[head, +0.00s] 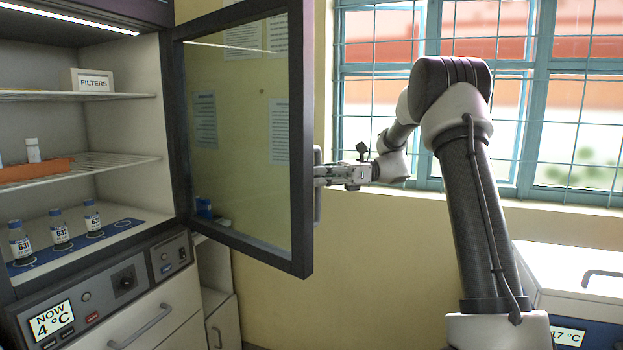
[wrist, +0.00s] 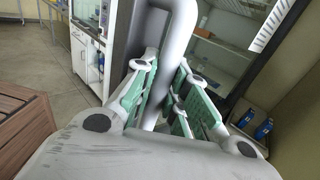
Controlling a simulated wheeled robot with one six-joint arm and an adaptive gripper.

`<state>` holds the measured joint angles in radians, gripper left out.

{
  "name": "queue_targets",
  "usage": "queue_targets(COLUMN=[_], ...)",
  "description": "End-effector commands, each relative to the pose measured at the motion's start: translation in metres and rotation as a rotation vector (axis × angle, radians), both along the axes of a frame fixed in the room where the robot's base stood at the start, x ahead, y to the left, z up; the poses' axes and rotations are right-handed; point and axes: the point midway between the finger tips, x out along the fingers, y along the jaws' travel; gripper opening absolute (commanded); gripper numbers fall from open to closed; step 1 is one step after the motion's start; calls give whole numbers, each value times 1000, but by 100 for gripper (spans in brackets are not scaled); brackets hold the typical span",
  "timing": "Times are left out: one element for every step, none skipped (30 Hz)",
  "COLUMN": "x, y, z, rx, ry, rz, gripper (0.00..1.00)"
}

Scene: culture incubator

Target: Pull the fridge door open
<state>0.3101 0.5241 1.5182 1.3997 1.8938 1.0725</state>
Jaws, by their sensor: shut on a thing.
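The fridge door (head: 301,150), a dark frame around a glass pane, stands swung open to the right of the cabinet in the head view. Its grey bar handle (head: 317,190) is on the outer face near the free edge. In the wrist view the handle (wrist: 178,45) runs down between the fingers. My gripper (head: 326,176) is at the handle, and its green-padded fingers (wrist: 165,100) are shut around the bar. The fingers hide part of the handle. The fridge interior (head: 110,125) is exposed, with wire shelves.
Labelled bottles (head: 60,230) stand on a blue mat at the fridge bottom. A FILTERS box (head: 92,80) and an orange rack (head: 35,170) sit on shelves above. A barred window (head: 480,90) is behind my arm, and a white unit (head: 570,270) stands at right.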

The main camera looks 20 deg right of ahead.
Motion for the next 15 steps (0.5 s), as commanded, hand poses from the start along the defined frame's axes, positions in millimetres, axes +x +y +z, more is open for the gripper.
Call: queue_targets(x=[-1,-1,-1,-1,-1,-1,-1,-1,-1,-1,-1,-1,-1,-1,-1], y=[-2,-2,-2,-2,-2,-2,-2,-2,-2,-2,-2,-2,-2,-2,-2], z=[-1,-1,-1,-1,-1,-1,-1,-1,-1,-1,-1,-1,-1,-1,-1], rx=[-1,-1,-1,-1,-1,-1,-1,-1,-1,-1,-1,-1,-1,-1,-1], ry=[6,5,6,6,6,6,6,5,5,5,5,5,5,4,4], rz=[5,5,5,5,5,5,5,5,5,5,5,4,4,4,3], gripper=[0,0,0,0,0,0,0,0,0,0,18,26,31,37,37])
